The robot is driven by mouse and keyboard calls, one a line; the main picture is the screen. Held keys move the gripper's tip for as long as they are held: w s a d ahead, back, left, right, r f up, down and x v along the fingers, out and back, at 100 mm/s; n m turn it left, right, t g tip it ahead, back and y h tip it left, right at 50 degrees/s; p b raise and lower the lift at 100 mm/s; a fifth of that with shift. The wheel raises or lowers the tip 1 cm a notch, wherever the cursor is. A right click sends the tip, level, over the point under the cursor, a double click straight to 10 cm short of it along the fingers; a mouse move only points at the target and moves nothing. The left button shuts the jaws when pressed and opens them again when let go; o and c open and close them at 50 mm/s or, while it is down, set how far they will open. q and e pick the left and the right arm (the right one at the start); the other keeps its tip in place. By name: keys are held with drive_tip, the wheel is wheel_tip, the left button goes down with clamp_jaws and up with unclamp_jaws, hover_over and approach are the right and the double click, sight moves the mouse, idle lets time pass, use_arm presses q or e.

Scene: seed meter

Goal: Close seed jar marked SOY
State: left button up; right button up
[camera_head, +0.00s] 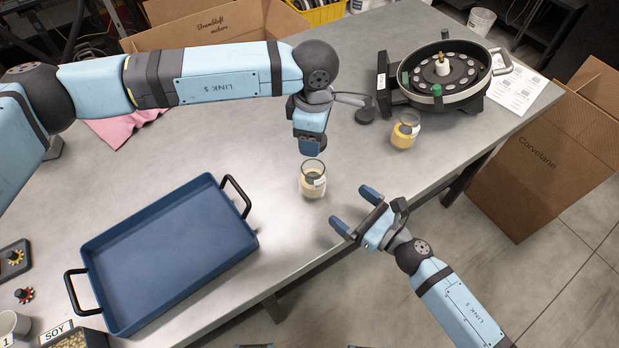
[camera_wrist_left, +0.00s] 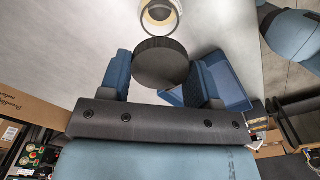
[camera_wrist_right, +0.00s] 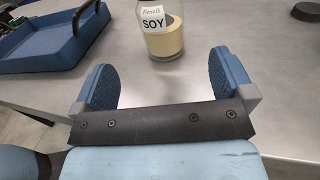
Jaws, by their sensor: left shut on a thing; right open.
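The glass jar marked SOY (camera_head: 313,185) stands upright on the grey table, pale beige contents inside. Its label reads SOY in the right wrist view (camera_wrist_right: 153,22), where its top is cut off. In the left wrist view the jar's mouth (camera_wrist_left: 160,12) looks open. My left gripper (camera_head: 310,147) is just above and behind the jar in the head view. It is shut on a round dark lid (camera_wrist_left: 161,62), apart from the jar in the left wrist picture. My right gripper (camera_head: 355,211) is open and empty, to the right and front of the jar, its fingers (camera_wrist_right: 165,80) facing it.
A second jar with yellow contents (camera_head: 404,134) stands to the right, near the round seed meter (camera_head: 444,90). A dark disc (camera_head: 366,115) lies on the table behind the jars. A blue tray (camera_head: 165,255) is at left; a pink cloth (camera_head: 118,128) lies behind it.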

use_arm(q)
drive_tip(key=shift+d, duration=0.1)
use_arm(e)
drive_tip(key=shift+w+a, duration=0.3)
drive_tip(key=shift+w, duration=0.05)
drive_tip(key=x, duration=1.1)
drive_tip(key=shift+c, duration=0.2)
drive_tip(key=c, duration=1.3)
use_arm(q)
hover_over(313, 159)
drive_tip(key=s, duration=0.2)
drive_tip(key=shift+s+f, duration=0.1)
drive_tip(key=shift+f, duration=2.4)
drive_tip(key=shift+f, duration=0.85)
drive_tip(key=shift+f, duration=0.55)
